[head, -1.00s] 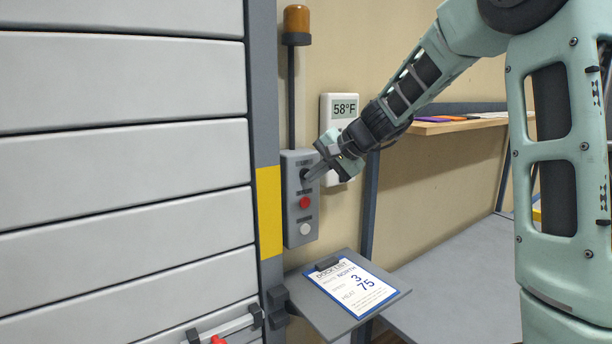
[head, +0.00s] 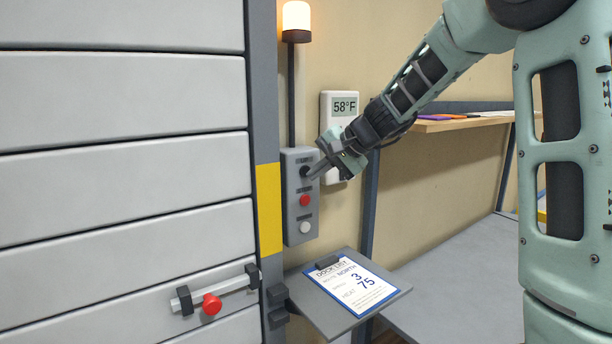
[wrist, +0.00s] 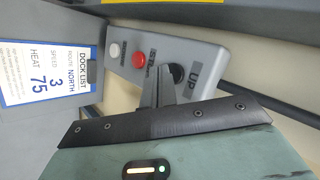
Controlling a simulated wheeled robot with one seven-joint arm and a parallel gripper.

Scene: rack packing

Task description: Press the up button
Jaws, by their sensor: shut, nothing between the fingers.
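The grey control box (head: 292,218) on the wall holds a black button (head: 304,171) at the top, a red one (head: 305,200) in the middle and a white one (head: 305,228) at the bottom. In the wrist view the black button (wrist: 177,73) is beside the label "UP" (wrist: 195,76). My gripper (head: 311,176) is shut and empty, its fingertips close by the black button. The button's face shows beside the fingertips; I cannot tell whether they touch it.
A slatted door (head: 120,190) with a red-knobbed handle (head: 211,304) fills the left. A lit beacon (head: 296,18) is above the box, a thermostat (head: 341,103) behind my gripper. A clipboard (head: 350,287) on a small shelf juts out below.

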